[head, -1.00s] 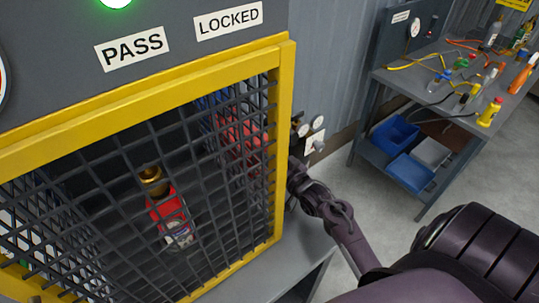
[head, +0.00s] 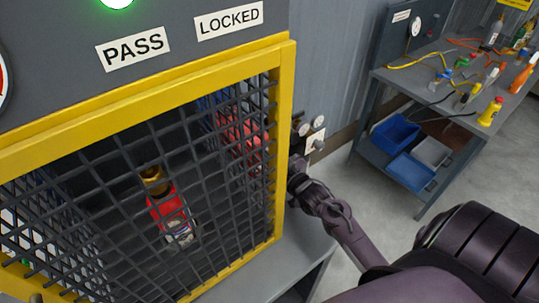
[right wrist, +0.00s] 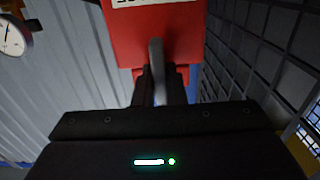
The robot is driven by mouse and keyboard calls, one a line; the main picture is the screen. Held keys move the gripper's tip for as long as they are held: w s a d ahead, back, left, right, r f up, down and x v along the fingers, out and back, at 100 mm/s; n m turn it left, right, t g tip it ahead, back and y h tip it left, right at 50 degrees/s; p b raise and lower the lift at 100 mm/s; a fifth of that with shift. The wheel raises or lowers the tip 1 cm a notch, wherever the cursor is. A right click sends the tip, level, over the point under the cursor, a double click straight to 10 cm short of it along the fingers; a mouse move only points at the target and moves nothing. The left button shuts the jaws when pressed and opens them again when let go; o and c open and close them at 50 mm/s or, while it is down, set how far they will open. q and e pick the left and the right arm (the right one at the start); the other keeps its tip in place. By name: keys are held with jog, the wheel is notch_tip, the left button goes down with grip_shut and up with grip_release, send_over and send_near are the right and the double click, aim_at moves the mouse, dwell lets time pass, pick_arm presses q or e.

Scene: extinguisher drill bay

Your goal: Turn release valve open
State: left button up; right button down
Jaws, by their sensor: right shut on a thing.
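A grey lever (right wrist: 157,65) stands out in front of a red valve body (right wrist: 150,38) in the right wrist view; I take it for the release valve handle. My right gripper (right wrist: 160,82) is shut on the lever, its dark fingers just below the red body. A white label on the body is cut off by the top edge. In the head view my right arm reaches to the right side of the yellow-framed cage (head: 283,150); its fingertips and the lever are hidden there.
A red and brass extinguisher (head: 168,208) stands inside the mesh. Gauges (head: 318,122) sit beside the cage's right side. The panel above carries PASS (head: 134,49) and LOCKED (head: 229,20) signs and a green light (head: 117,2). A cluttered workbench (head: 440,75) stands back right.

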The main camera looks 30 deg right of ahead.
jog(key=c, duration=1.5)
grip_release()
jog(key=shift+s, duration=0.1)
jog(key=shift+s+f, duration=0.1)
jog(key=shift+s, duration=0.15)
jog(key=s, duration=0.2)
jog(key=s+b, duration=0.1)
jog(key=s, duration=0.1)
jog(key=s+b, duration=0.1)
jog(key=s, duration=0.2)
jog(key=shift+d, duration=0.3)
jog(key=shift+s, duration=0.1)
